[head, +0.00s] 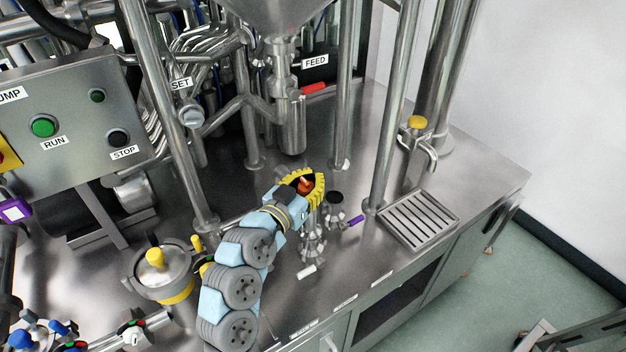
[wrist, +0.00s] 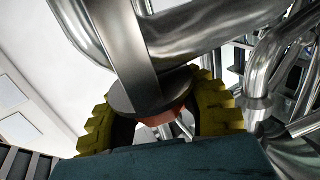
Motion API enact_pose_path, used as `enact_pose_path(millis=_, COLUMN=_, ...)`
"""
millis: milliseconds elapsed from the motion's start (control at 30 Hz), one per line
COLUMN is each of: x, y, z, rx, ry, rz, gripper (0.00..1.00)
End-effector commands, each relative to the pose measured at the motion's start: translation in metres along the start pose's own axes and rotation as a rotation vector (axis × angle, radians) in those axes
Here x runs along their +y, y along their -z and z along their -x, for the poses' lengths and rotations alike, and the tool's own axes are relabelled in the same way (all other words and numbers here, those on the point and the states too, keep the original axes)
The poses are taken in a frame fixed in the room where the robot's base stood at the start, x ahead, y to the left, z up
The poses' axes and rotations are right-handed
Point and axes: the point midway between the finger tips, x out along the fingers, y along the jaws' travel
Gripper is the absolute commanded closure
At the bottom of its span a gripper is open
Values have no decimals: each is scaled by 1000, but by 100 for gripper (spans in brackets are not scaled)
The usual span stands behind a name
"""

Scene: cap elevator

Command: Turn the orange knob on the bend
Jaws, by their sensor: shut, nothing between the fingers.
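My gripper (head: 318,183), with yellow ribbed fingers, is shut, its fingers forming a loop above the steel bench. A small orange knob (head: 305,185) shows inside this loop in the head view, with the fingers around its sides. In the wrist view, an orange surface (wrist: 168,116) shows under a dark grey round part, between the two yellow fingers. The fingertips are largely hidden there. A curved metal pipe (wrist: 205,28) passes close above the fingers. I cannot tell whether the fingers touch the knob.
Steel posts (head: 393,105) stand right of my gripper. A funnel outlet with a red handle (head: 313,88) hangs behind it. A purple-handled valve (head: 355,221) and a drain grate (head: 418,217) are to its right. A lidded pot (head: 160,272) stands left of my arm.

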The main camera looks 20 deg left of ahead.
Motion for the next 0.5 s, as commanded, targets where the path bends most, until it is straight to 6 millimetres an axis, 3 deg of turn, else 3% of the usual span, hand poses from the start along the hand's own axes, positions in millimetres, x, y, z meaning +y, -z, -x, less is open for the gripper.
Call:
enact_pose_path(millis=333, x=1, y=0, z=0, rx=0, ry=-4, rz=0, gripper=100)
enact_pose_path(millis=367, x=1, y=0, z=0, rx=0, ry=-4, rz=0, gripper=97)
enact_pose_path(millis=500, x=1, y=0, z=0, rx=0, ry=-3, rz=0, gripper=57)
